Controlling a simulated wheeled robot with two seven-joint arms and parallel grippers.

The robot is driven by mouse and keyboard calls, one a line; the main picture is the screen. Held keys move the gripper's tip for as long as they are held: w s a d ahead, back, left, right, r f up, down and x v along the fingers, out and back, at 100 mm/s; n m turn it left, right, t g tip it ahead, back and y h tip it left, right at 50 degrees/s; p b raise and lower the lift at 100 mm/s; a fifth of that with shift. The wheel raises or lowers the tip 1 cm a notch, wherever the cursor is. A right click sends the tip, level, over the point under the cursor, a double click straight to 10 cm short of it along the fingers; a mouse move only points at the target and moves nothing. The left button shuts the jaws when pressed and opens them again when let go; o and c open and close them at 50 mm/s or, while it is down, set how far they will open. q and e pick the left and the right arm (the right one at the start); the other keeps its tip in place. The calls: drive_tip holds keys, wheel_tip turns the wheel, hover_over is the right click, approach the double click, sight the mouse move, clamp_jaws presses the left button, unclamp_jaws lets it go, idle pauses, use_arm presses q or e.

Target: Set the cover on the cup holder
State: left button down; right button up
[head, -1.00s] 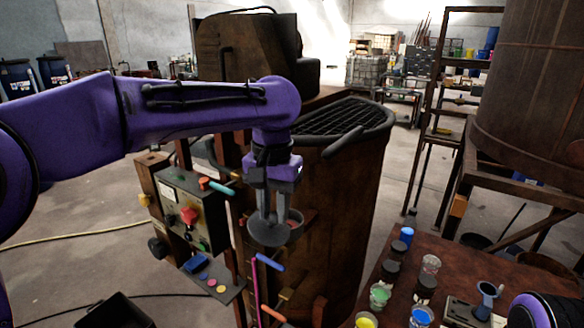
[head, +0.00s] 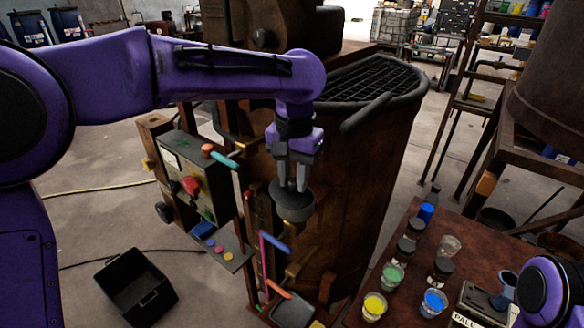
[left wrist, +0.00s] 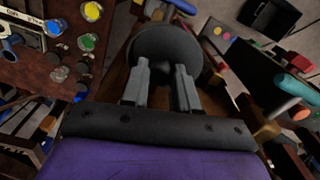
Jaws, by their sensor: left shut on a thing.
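My left gripper (head: 293,185) points down in front of the brown vat (head: 365,170) and is shut on the cover (head: 294,208), a dark grey round disc. The cover also shows in the left wrist view (left wrist: 168,48), beyond the two grey fingers (left wrist: 163,88), which close on its middle. The cover looks roughly level. The cup holder on the vat's front is hidden behind or under the cover. I cannot tell whether the two touch. My right gripper is out of view.
A control box (head: 190,180) with coloured knobs stands left of the cover. Blue (head: 276,243) and pink handles sit just below it. A table (head: 405,290) with several paint cups and jars is at the right. A black bin (head: 135,287) lies on the floor.

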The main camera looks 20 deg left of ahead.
use_arm(q)
drive_tip(key=shift+w+d+f, duration=0.1)
drive_tip(key=shift+f, duration=0.4)
drive_tip(key=shift+d, duration=0.1)
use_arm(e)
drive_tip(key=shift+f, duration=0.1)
